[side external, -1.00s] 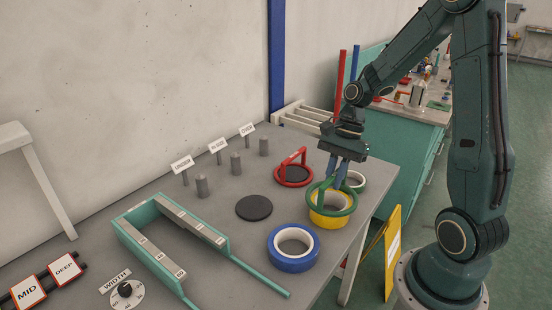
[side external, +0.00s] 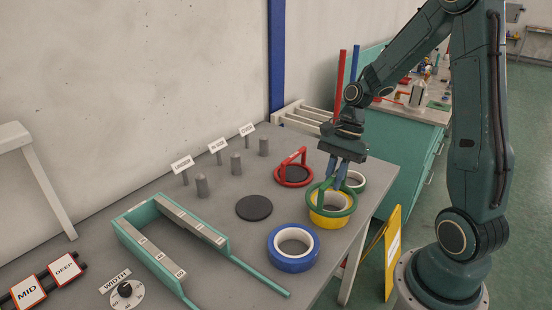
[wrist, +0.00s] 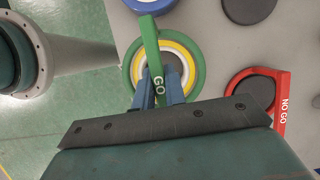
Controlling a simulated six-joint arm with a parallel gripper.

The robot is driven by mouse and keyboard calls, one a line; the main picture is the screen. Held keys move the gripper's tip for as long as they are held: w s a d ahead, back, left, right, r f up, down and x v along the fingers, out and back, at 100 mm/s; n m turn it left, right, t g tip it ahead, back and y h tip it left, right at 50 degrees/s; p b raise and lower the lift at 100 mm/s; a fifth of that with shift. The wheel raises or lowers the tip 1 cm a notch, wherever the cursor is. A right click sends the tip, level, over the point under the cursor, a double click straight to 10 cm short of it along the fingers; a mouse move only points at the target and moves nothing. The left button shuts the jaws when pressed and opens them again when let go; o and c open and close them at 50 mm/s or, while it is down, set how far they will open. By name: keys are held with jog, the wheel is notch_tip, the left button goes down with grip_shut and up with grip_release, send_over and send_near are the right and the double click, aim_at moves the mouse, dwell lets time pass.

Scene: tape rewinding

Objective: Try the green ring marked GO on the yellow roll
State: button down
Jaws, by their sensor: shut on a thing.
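The green ring (side external: 346,212) is level at the top of the yellow roll (side external: 327,222), with yellow showing below it and inside it. In the wrist view the green ring (wrist: 201,66) circles the yellow band and white core, roughly centred. I cannot tell whether it rests on the roll's top or fits around it. My gripper (side external: 336,180) is shut on the ring's upright handle, marked GO (wrist: 158,84). The blue fingers hide part of the ring and the roll's middle.
The blue roll (side external: 287,262) stands in front, left of the yellow one. A white roll (side external: 357,181) is just behind. The red NO GO ring (side external: 292,184) lies around a dark disc. An empty dark disc (side external: 254,208) and a teal forked gauge (side external: 140,240) are farther left.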

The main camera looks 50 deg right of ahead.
aim_at(332, 193)
jog(key=shift+f, duration=2.55)
dwell(1.5)
jog(key=c, duration=1.4)
grip_release()
jog(key=shift+o, duration=0.2)
jog(key=shift+r, duration=0.15)
jog(key=v, duration=1.3)
jog(key=shift+d+r, duration=0.2)
jog(key=shift+a+r, duration=0.25)
jog(key=shift+a, duration=0.1)
jog(key=s+a+r+n+t+h, duration=0.2)
jog(key=s+a+r+n, duration=0.2)
jog(key=a+n, duration=0.3)
jog(key=s+a+r+n+t+h, duration=0.2)
jog(key=s+a+n, duration=0.5)
jog(key=n, duration=0.4)
jog(key=shift+r+t, duration=0.8)
jog(key=shift+r, duration=0.1)
